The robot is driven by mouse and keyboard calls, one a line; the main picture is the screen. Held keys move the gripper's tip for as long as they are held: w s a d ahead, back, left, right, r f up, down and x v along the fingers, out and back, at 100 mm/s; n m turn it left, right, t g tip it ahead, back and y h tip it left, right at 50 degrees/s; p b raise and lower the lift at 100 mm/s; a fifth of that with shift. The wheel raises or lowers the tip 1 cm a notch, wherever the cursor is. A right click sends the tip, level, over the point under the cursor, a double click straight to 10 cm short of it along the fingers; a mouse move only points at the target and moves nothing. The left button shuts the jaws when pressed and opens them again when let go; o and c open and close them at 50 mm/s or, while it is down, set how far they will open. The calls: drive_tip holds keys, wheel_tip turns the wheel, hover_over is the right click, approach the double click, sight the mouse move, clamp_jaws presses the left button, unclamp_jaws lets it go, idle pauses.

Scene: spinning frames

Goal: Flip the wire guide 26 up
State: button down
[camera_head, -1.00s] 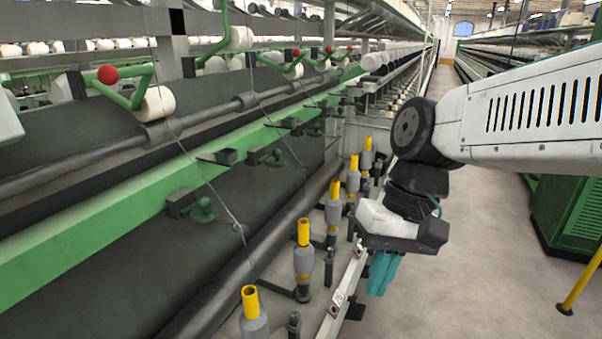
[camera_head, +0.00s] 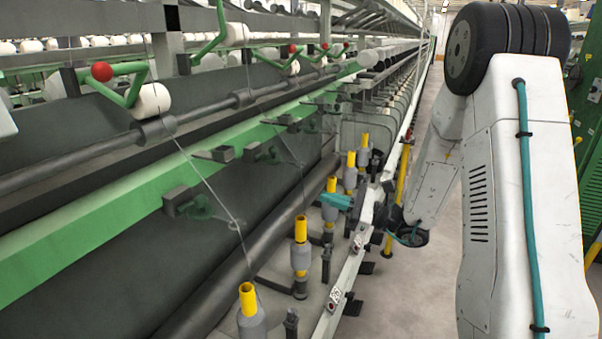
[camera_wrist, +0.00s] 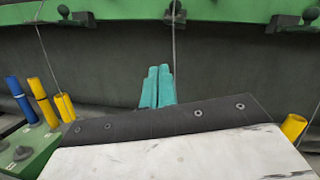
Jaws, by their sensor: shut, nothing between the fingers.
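Wire guides, dark blocks with green loops, sit along the green rail in the head view; one is at the near left (camera_head: 192,203) and another farther back (camera_head: 262,152). I cannot read which is number 26. In the wrist view one guide (camera_wrist: 175,14) sits at the top centre, straight ahead of my gripper, with others at top left (camera_wrist: 75,15) and top right (camera_wrist: 295,20). My gripper (camera_wrist: 157,75), with teal fingers, is shut and empty, pointing at the dark panel below the centre guide. In the head view my gripper (camera_head: 336,201) is above the spindle row.
Spindles with yellow tops (camera_head: 301,230) stand in a row under and near my gripper. Thin threads (camera_head: 205,183) run down from above; one (camera_wrist: 174,45) hangs just by my fingers. A pale front rail (camera_head: 345,275) borders the open aisle floor (camera_head: 400,305).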

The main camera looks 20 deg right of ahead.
drive_tip(key=w+a+r+m+t, duration=0.1)
drive_tip(key=w+a+r, duration=0.4)
drive_tip(key=w, duration=0.2)
drive_tip(key=shift+a+m+t+h, duration=0.3)
drive_tip(key=shift+m+t+h, duration=0.1)
drive_tip(key=shift+d, duration=0.1)
idle(0.4)
